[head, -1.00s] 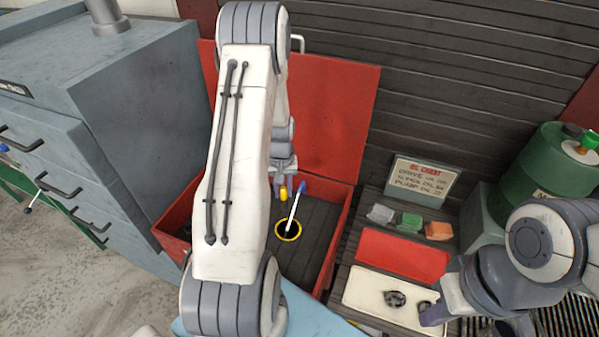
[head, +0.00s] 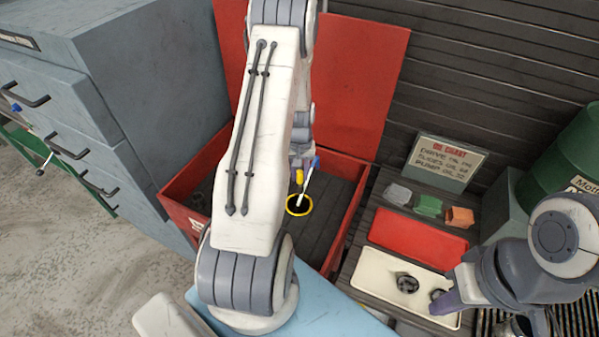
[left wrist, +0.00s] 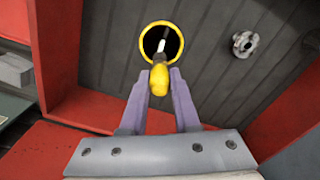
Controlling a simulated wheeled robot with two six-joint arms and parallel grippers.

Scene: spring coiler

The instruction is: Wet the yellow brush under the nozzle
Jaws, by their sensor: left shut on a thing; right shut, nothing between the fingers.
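The yellow brush (left wrist: 158,85) is between the purple fingers of my left gripper (left wrist: 159,82), its yellow part toward the camera. In the head view its yellow part (head: 299,177) shows just above a yellow-rimmed round opening (head: 288,205) in the red chest. My right gripper (head: 447,302) is shut and empty over the cream tray. I cannot pick out the nozzle.
The red chest (head: 172,205) has raised walls and an open lid behind it. A dark ring-like part (left wrist: 243,42) lies on its floor. To the right are a red tray (head: 415,235), a cream tray (head: 375,272), a sign (head: 445,162) and a green drum (head: 560,150).

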